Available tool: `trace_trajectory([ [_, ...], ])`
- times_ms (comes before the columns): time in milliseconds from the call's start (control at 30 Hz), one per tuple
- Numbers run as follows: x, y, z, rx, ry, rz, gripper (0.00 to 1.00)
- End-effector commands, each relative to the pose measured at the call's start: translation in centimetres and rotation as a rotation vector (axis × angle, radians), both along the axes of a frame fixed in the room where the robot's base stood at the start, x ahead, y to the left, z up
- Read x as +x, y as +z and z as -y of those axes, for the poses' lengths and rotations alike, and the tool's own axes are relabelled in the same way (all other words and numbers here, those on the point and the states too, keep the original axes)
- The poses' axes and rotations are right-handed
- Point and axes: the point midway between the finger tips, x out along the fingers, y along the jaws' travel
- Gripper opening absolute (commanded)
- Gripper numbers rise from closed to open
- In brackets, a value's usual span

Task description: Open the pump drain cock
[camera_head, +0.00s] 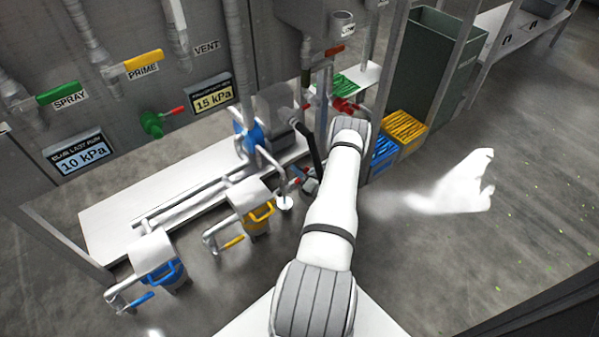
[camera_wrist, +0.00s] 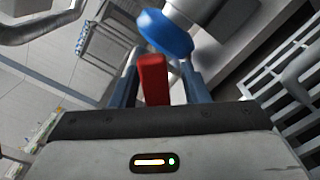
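The drain cock's red handle (camera_wrist: 154,80) stands between the two fingers of my gripper (camera_wrist: 159,62) in the wrist view. The fingers are apart, one on each side of it. A gap shows on the right side; I cannot tell whether the left finger touches it. In the head view, a small red part (camera_head: 295,181), seemingly this handle, shows beside my gripper (camera_head: 309,185), low in front of the pump. My arm hides part of that area. The blue pump body (camera_head: 248,135) is up and left of it; a blue round part (camera_wrist: 165,33) shows above the handle in the wrist view.
Pipes (camera_head: 190,201) run along the white bench (camera_head: 105,222) at left. A yellow crate (camera_head: 404,130) is right of my arm. Open floor (camera_head: 530,225) lies at right.

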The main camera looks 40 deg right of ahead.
Motion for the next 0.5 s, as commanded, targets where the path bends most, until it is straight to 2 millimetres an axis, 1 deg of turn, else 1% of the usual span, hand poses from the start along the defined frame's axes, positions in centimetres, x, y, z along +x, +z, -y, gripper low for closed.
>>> trace_trajectory([
  [267,-0.3,0.1,0.1,-0.001,-0.003,0.0,0.42],
  [367,-1.4,0.2,0.1,-0.001,-0.005,0.0,0.42],
  [500,-3.9,0.3,0.0,0.001,-0.006,-0.001,0.42],
])
